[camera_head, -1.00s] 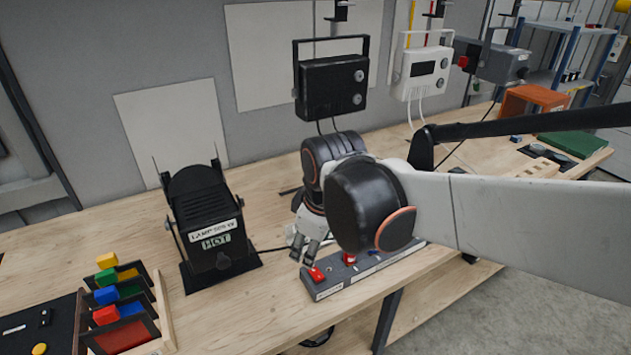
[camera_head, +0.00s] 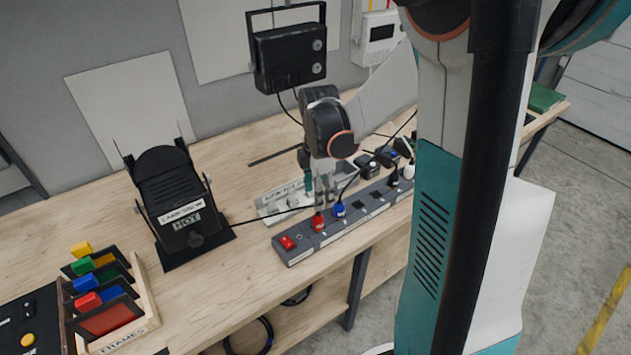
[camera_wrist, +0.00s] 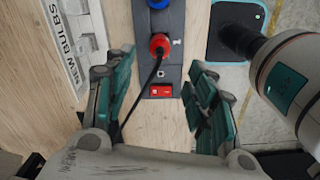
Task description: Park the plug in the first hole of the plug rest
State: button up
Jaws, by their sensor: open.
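A red plug (camera_head: 318,222) sits in a grey power strip (camera_head: 352,226) near its switch end. It also shows in the wrist view (camera_wrist: 159,44), with a black cable running from it down between my fingers. My gripper (camera_head: 322,201) is open above the strip, close to the red plug. In the wrist view my gripper (camera_wrist: 162,68) has its teal-padded fingers apart, one on each side of the strip, with nothing held. I cannot make out the plug rest or its holes for certain in the current views.
A blue plug (camera_head: 338,209) stands beside the red one, with more plugs farther right. A red switch (camera_head: 287,242) is at the near end. A "NEW BULBS" box (camera_wrist: 72,40) lies alongside. A black lamp (camera_head: 178,200) marked HOT and a colored frame rack (camera_head: 110,300) stand left.

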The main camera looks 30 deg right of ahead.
aim_at(318, 215)
notch_tip(318, 215, down, 11)
jog(key=shift+f+b, duration=0.2)
jog(key=shift+b, duration=1)
grip_shut()
jog(key=shift+r+p, duration=1.6)
jog(key=shift+r, duration=0.95)
